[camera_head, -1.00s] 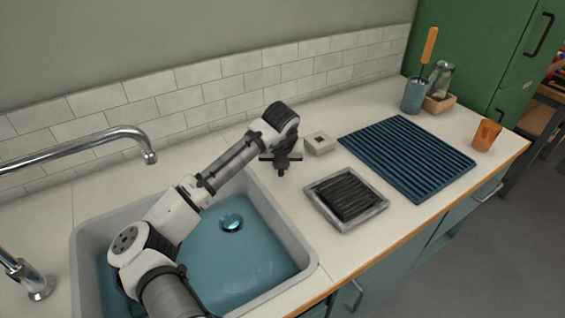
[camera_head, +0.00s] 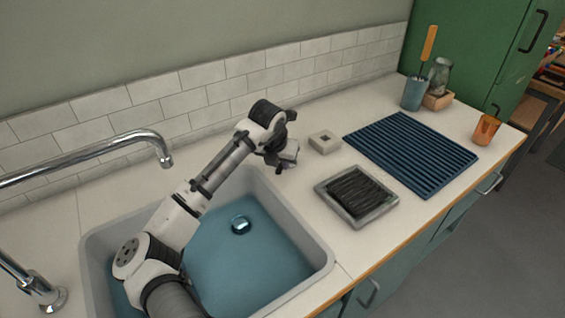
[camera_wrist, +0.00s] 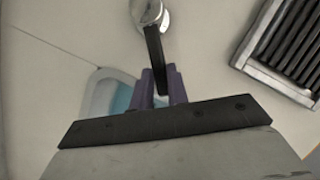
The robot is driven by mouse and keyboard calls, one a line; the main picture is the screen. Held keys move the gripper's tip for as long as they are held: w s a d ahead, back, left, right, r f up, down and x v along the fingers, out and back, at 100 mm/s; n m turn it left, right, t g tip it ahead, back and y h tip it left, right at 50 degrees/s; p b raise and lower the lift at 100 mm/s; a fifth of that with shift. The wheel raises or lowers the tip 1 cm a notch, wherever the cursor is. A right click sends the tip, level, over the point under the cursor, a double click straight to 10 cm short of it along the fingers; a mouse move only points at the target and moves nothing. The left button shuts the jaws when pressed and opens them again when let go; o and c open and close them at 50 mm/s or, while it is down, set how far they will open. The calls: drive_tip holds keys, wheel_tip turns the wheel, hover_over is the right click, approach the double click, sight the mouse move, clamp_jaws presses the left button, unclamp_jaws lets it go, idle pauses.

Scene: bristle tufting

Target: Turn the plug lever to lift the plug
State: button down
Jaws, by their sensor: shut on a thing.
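My gripper (camera_head: 284,160) is beside the sink's back right corner, over the countertop. In the wrist view, its purple fingers (camera_wrist: 159,86) are shut on the black bar of the plug lever (camera_wrist: 154,44). The bar runs up from the fingers to a round silver base (camera_wrist: 150,12) on the pale counter. In the head view the lever is mostly hidden by my gripper. The shiny plug (camera_head: 240,225) shows in the blue-floored sink (camera_head: 323,262); I cannot tell if it is raised.
A framed dark grate (camera_head: 366,210) and a small pale block with a hole (camera_head: 324,141) stand right of my gripper. A blue ribbed mat (camera_head: 410,150), a blue cup (camera_head: 413,94) and an orange cup (camera_head: 486,129) are farther right. A chrome tap (camera_head: 95,157) reaches over from the left.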

drive_tip(key=shift+w+a+m+h, duration=0.2)
drive_tip(key=shift+a+m+h, duration=0.1)
drive_tip(key=shift+a+m, duration=0.4)
drive_tip(key=shift+d, duration=0.1)
drive_tip(key=c, duration=1.4)
unclamp_jaws()
drive_tip(key=shift+o, duration=0.2)
drive_tip(key=shift+r, duration=0.1)
drive_tip(key=b+v, duration=0.2)
drive_tip(key=v, duration=1.1)
drive_tip(key=shift+r, duration=0.3)
drive_tip(key=shift+s, duration=0.1)
